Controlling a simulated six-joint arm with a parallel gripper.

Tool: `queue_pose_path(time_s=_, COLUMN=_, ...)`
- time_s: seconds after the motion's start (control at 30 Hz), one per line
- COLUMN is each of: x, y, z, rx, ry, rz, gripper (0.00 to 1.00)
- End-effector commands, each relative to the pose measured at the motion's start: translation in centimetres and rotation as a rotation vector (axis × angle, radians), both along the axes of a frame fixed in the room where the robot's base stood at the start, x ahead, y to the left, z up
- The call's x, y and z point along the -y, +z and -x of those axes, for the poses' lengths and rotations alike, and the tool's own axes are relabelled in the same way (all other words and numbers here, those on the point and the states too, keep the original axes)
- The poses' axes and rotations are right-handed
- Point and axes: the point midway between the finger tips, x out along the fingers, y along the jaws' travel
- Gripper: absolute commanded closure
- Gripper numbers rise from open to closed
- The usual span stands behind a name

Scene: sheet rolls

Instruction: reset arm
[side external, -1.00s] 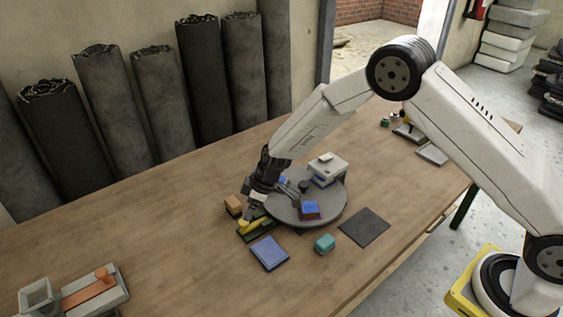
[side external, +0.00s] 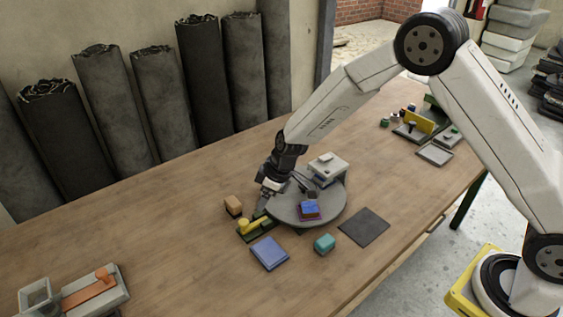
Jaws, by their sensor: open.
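My gripper (side external: 280,203) is open and points down over the left edge of a round grey turntable (side external: 289,212). Its fingers look empty. Just left of and below it, a yellow piece (side external: 258,223) lies on a small green base (side external: 247,235). A blue block on a reddish piece (side external: 310,210) sits on the front of the turntable. Whether the near fingertip touches anything is too small to tell.
A grey and white box-like device (side external: 328,166) stands at the turntable's back. Around it lie an orange-brown block (side external: 233,205), a blue pad (side external: 269,253), a teal block (side external: 324,243) and a dark square mat (side external: 364,227). The table's left middle is clear.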

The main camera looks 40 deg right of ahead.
Motion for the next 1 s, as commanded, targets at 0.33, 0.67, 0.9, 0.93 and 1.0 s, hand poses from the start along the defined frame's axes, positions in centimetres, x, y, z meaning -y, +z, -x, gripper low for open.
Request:
queue_pose_path(time_s=0.33, x=5.0, y=5.3, z=6.3, rx=-0.055, ry=-0.219, rz=0.022, gripper=0.22)
queue_pose_path(time_s=0.67, x=9.1, y=8.5, z=13.8, rx=-0.094, ry=-0.436, rz=0.041, gripper=0.22)
queue_pose_path(time_s=0.9, x=11.4, y=9.7, z=19.4, rx=-0.111, ry=-0.586, rz=0.053, gripper=0.22)
queue_pose_path(time_s=0.93, x=11.7, y=9.8, z=20.0, rx=-0.112, ry=-0.6, rz=0.054, gripper=0.22)
queue_pose_path(time_s=1.0, x=12.0, y=9.9, z=21.2, rx=-0.114, ry=-0.631, rz=0.056, gripper=0.22)
